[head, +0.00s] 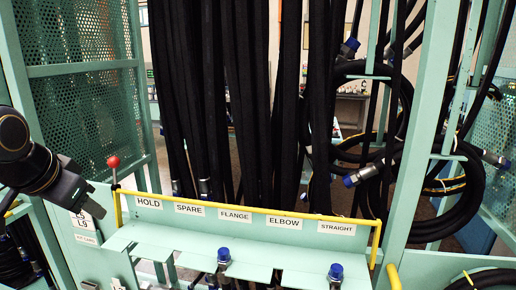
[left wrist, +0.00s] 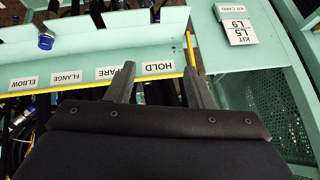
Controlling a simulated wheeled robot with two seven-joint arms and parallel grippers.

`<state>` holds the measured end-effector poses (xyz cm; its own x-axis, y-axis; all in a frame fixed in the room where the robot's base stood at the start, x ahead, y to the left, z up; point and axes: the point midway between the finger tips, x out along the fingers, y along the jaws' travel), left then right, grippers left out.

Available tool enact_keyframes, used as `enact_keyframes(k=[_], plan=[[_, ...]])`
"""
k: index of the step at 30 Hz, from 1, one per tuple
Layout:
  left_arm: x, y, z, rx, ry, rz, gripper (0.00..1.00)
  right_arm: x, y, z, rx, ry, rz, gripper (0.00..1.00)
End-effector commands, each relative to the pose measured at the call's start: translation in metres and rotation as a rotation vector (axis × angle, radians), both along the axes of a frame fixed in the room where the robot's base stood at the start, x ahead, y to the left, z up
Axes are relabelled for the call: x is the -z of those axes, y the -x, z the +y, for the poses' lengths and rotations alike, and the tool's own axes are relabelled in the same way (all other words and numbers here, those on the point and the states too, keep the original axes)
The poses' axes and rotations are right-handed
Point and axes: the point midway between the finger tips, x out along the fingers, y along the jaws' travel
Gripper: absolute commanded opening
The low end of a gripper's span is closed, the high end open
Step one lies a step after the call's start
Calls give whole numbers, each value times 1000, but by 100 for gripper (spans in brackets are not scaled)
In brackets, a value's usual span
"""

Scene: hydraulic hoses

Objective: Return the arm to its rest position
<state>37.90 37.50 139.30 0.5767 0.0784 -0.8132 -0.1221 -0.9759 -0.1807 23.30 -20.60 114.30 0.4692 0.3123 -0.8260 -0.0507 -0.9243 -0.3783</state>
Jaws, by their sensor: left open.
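My left arm comes in from the left edge in the head view, with its dark left gripper (head: 90,203) beside the left end of the labelled rack (head: 190,243). In the left wrist view the two grey fingers of the left gripper (left wrist: 160,60) stand apart with nothing held between them. The HOLD label (left wrist: 158,67) shows between the fingers in that view. A red-knobbed lever (head: 114,162) stands just right of the gripper in the head view. My right gripper is in neither view.
A yellow rail (head: 245,208) runs along the rack, above labels HOLD to STRAIGHT. Black hoses (head: 235,100) hang behind it. Blue-capped fittings (head: 335,271) stand at the front. Coiled hoses (head: 440,200) hang at right. A KIT L5 L9 card (left wrist: 238,27) is near the gripper.

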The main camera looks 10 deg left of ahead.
Motion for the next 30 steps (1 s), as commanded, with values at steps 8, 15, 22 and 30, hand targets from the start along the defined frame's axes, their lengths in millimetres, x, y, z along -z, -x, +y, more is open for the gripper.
enact_keyframes(k=[8,15,22,30], plan=[[74,32,-48,-14,137,24,48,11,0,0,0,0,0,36],[194,94,-117,-80,377,81,48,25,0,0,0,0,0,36],[269,138,-162,-147,539,138,48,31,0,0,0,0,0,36],[282,146,-169,-162,567,150,48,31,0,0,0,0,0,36]])
